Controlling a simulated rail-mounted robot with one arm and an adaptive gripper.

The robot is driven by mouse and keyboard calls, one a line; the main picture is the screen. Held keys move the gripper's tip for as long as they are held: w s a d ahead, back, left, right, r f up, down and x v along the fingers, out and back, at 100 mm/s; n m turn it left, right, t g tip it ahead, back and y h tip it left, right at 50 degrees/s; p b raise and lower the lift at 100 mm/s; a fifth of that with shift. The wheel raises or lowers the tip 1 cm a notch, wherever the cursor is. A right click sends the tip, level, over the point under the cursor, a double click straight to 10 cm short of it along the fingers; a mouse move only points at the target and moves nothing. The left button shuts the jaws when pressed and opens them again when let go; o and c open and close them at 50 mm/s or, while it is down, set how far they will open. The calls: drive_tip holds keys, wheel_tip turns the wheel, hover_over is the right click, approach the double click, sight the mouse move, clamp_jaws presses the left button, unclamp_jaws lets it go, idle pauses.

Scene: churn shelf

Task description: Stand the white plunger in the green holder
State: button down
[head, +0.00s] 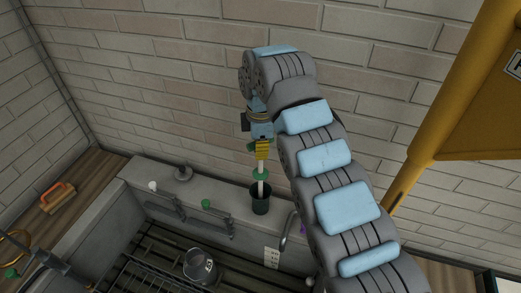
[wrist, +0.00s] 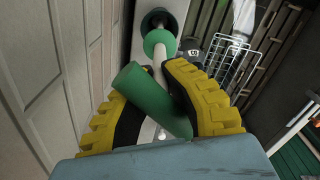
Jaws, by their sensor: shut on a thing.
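The plunger has a green handle (wrist: 150,98), a white rod (head: 261,189) and a green collar (head: 261,175), which also shows in the wrist view (wrist: 160,42). My gripper (head: 262,150) is shut on the green handle, its yellow fingers on either side of it in the wrist view (wrist: 172,105). The plunger hangs nearly upright in the head view. The dark green holder (head: 260,203) stands on the grey ledge directly below, and part of it shows beyond the collar in the wrist view (wrist: 157,16). The rod's lower end is at the holder's mouth; how deep it reaches is hidden.
The grey ledge (head: 232,199) runs along the brick wall.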

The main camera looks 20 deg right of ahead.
drive_tip(key=shift+f+b, duration=0.55)
drive_tip(key=shift+f, duration=0.1)
idle(1.0)
drive_tip(key=c, duration=0.5)
unclamp_jaws()
drive_tip(key=shift+c, duration=0.2)
drive_tip(key=shift+r, duration=0.1)
drive_tip(key=shift+r+p, duration=3.1)
drive_tip(key=shift+r, duration=1.35)
